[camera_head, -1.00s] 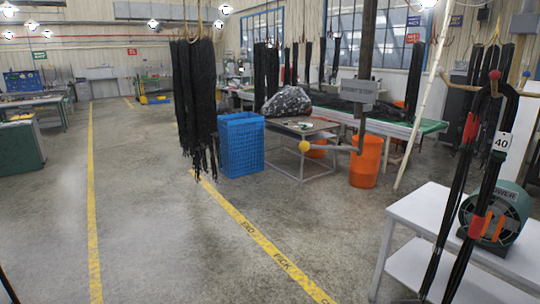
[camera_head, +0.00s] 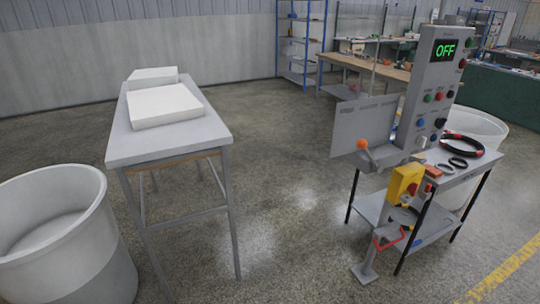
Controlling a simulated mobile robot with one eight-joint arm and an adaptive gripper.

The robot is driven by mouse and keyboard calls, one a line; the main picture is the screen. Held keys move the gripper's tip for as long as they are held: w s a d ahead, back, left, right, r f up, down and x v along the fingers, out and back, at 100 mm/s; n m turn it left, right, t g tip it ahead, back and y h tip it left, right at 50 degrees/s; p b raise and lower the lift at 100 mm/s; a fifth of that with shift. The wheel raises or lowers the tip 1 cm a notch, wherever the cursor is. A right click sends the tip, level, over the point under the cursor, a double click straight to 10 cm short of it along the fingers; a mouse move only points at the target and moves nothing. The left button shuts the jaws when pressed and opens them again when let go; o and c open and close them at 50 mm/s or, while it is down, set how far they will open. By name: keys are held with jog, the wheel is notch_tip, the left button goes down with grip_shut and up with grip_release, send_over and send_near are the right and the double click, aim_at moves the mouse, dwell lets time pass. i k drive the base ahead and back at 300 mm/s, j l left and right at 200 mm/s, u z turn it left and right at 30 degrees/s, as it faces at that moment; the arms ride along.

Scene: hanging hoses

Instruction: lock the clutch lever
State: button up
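A grey machine stand with a tall control panel (camera_head: 430,85) is at the right in the head view. Its green display reads "OFF". A short lever with an orange ball knob (camera_head: 362,144) sticks up at the left of the machine's front. Lower down, a red handle (camera_head: 388,240) sits near the foot of a grey post. I cannot tell which of these is the clutch lever, or whether it is locked. My gripper is not in view.
A yellow box with a red button (camera_head: 405,184) is on the machine's front. Black rings (camera_head: 462,146) lie on its table. A grey table (camera_head: 168,135) with white blocks and a white bin (camera_head: 62,240) stand at the left. Open floor (camera_head: 290,190) lies between the table and machine.

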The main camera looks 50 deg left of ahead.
aim_at(362, 143)
jog(key=u, duration=1.15)
jog(key=i+l, duration=0.35)
jog(key=i, duration=0.2)
jog(key=i+l+u, duration=0.1)
jog(key=i+l, duration=0.25)
jog(key=i, duration=0.2)
